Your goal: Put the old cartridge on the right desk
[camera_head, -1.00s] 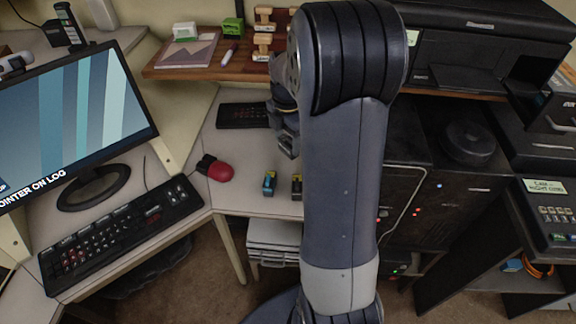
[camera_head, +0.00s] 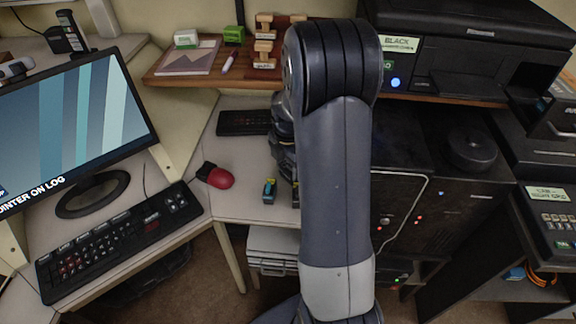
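A small dark cartridge with blue and yellow parts (camera_head: 269,190) stands on the pale desk (camera_head: 237,203), right of the red mouse. I cannot tell whether it is the old one. My gripper (camera_head: 291,170) is low over the same desk, just right of that cartridge. My own arm hides much of the gripper, so its fingers and anything between them are not clear. The place where a second small cartridge stood is now covered by my gripper and arm. The black printer (camera_head: 475,45) stands at the upper right, with a "BLACK" label and a lit blue button.
A wooden shelf (camera_head: 180,80) with stamps and a notepad overhangs the desk. A monitor (camera_head: 75,120) and keyboard (camera_head: 115,240) fill the left. A red mouse (camera_head: 215,176) and a dark keypad (camera_head: 243,122) lie on the desk. Black cabinets stand at the right.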

